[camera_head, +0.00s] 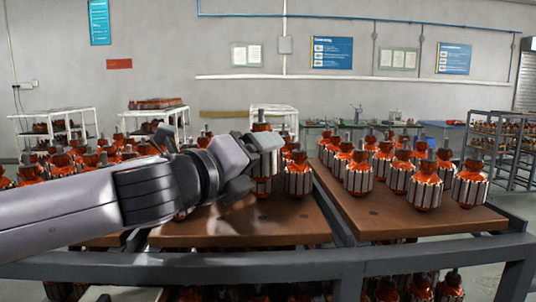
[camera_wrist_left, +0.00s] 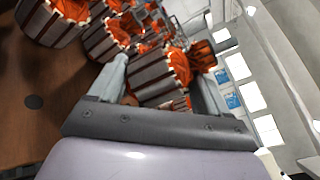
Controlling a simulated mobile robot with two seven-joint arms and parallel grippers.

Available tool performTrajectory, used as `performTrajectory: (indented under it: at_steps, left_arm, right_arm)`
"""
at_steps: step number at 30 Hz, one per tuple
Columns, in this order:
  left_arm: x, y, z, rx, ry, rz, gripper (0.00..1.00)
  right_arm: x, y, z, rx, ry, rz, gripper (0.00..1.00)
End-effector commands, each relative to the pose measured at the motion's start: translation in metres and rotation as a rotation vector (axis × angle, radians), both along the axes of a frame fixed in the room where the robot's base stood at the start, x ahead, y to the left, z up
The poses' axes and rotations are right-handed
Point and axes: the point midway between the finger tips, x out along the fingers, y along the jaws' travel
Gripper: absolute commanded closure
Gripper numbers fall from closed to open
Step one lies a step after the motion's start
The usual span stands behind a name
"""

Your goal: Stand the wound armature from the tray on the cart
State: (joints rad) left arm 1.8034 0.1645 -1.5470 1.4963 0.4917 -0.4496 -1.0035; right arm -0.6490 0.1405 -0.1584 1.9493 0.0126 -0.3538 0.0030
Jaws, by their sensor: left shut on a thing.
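My left arm comes in from the left in the head view, and its gripper (camera_head: 258,150) is over the cart's brown top (camera_head: 240,222). It is shut on a wound armature (camera_head: 264,184) with orange windings and a silver, slotted body. The armature is upright, its shaft showing above the fingers. It also shows between the two fingers in the left wrist view (camera_wrist_left: 160,78). Another standing armature (camera_head: 298,178) is close on its right. I cannot tell whether the held armature's base touches the board. My right gripper is not in view.
Several armatures stand on the right board (camera_head: 365,212) and more behind my left arm. The front strip of the left board is bare. A grey-blue rail (camera_head: 300,265) edges the cart's front, with more armatures below. A pale tray-like edge (camera_head: 120,294) shows at the bottom left.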

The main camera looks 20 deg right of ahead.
Motion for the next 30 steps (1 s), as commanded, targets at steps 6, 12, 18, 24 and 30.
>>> performTrajectory:
  at_steps: [6, 12, 18, 24, 30]
  left_arm:
    - [0.0, 0.0, 0.001, -0.003, -0.003, -0.001, 0.78]
    - [0.0, 0.0, -0.009, -0.003, -0.001, -0.001, 0.78]
    - [0.0, 0.0, -0.024, -0.002, -0.001, -0.001, 0.78]
    - [0.0, 0.0, -0.036, -0.002, -0.001, -0.001, 0.78]
    - [0.0, 0.0, -0.041, -0.003, -0.002, -0.001, 0.78]
  right_arm:
    - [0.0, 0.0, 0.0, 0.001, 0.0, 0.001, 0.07]
    - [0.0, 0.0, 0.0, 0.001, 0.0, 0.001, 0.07]
    - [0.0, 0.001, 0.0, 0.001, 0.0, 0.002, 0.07]
    - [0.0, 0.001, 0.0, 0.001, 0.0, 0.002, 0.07]
    - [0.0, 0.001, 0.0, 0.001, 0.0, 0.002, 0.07]
